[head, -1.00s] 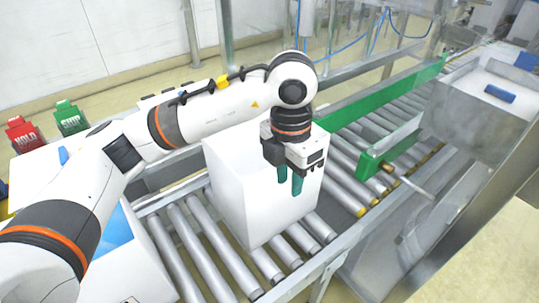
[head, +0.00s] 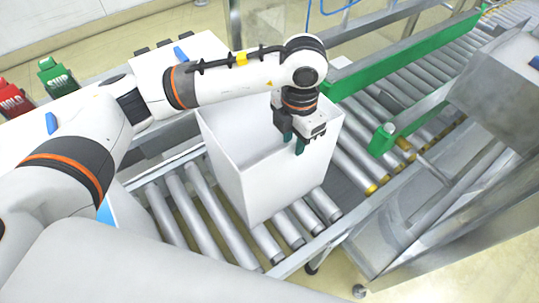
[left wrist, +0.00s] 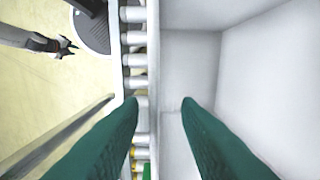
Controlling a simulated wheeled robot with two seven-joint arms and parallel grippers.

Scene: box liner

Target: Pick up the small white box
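A white open-topped box (head: 270,185) stands upright on the roller conveyor in the head view. Its pale inside and wall (left wrist: 265,75) fill the right of the left wrist view. My left gripper (head: 294,145) is at the box's right-hand rim, pointing down. In the left wrist view its green fingers (left wrist: 158,105) are open, with the wall's top edge running between them and gaps on both sides. What looks like my right gripper (left wrist: 68,46) shows small at the upper left of that view, its dark fingers apart, empty and away from the box.
Metal rollers (head: 190,205) run beneath the box. A green guide rail (head: 400,70) and a steel machine (head: 490,100) stand to the right. Red (head: 14,100) and green (head: 57,77) containers stand at the far left. Clear floor (left wrist: 45,85) lies beside the conveyor.

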